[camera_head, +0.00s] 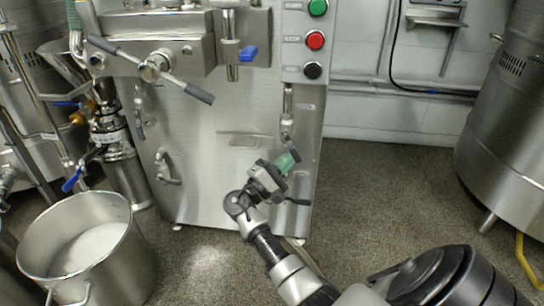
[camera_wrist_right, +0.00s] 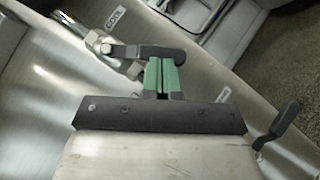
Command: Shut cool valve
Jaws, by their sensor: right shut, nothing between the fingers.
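The cool valve has a black lever (camera_wrist_right: 150,52) on a metal fitting, beside a label reading COOL (camera_wrist_right: 115,17) in the right wrist view. In the head view the valve (camera_head: 287,124) is on a short vertical pipe at the right of the machine's front panel. My right gripper (camera_wrist_right: 163,76) has green fingers that are shut and empty. Its fingertips are right by the lever; I cannot tell whether they touch it. In the head view the right gripper (camera_head: 288,162) is just below the valve and partly hides the lever. My left gripper is not in view.
Another black lever (camera_wrist_right: 285,122) sticks out to the right of my gripper. Green, red and black buttons (camera_head: 315,40) are above the valve. A steel pot (camera_head: 88,245) stands at the lower left, and a large steel vessel (camera_head: 510,120) at the right. The floor between is clear.

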